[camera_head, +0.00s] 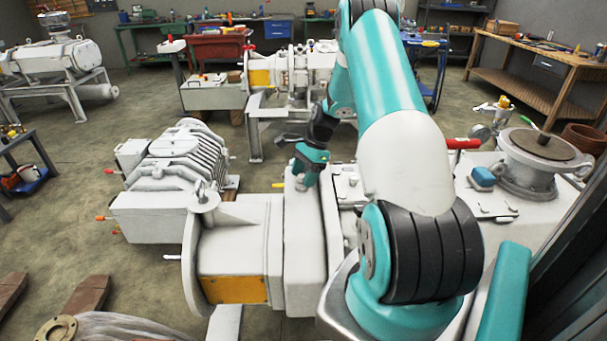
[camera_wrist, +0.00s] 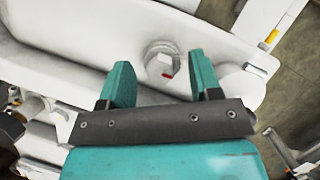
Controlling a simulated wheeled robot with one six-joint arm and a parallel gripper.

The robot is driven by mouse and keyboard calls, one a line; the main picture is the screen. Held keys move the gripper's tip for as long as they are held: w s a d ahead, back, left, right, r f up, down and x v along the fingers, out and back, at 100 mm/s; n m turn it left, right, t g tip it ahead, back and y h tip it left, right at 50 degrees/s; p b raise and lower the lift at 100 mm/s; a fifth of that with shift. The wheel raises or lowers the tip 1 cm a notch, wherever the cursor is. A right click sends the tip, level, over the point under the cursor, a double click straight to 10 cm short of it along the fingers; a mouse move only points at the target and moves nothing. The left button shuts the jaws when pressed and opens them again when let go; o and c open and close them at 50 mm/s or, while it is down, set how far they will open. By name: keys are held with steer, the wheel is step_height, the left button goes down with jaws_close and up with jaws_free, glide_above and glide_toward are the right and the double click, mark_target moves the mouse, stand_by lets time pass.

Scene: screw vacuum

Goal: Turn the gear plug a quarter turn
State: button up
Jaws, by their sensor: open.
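The gear plug (camera_wrist: 161,61) shows in the wrist view as a round grey-white plug with a red mark, set on the white machine housing (camera_wrist: 80,45). My gripper (camera_wrist: 162,75) has its two teal fingers apart, with the plug in the gap between them as seen from the wrist. I cannot tell how far the fingertips are from the plug, and nothing is held. In the head view my gripper (camera_head: 309,172) is over the top of the white housing (camera_head: 305,255) in the middle. The plug is hidden there behind my gripper and wrist.
A red handle (camera_head: 463,144) and a round flange (camera_head: 543,146) stand on the machine at the right. A ribbed white pump (camera_head: 175,160) stands on the left. Benches line the back. Open floor (camera_head: 60,200) lies at the left.

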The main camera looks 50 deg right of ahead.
jaws_close()
steer(key=n+g, duration=0.1)
steer(key=n, duration=0.4)
steer(key=shift+a+f+g, duration=0.1)
steer(key=shift+f+g, duration=0.05)
steer(key=shift+g, duration=0.25)
steer(key=n+g, duration=0.1)
steer(key=n, duration=0.2)
steer(key=shift+f, duration=0.15)
steer(key=shift+s+n+g, duration=0.2)
steer(key=shift+n+g, duration=0.3)
steer(key=shift+n, duration=0.3)
steer(key=shift+c, duration=0.4)
jaws_free()
steer(key=shift+s, duration=0.1)
steer(key=shift+w+r, duration=0.2)
steer(key=shift+w, duration=0.05)
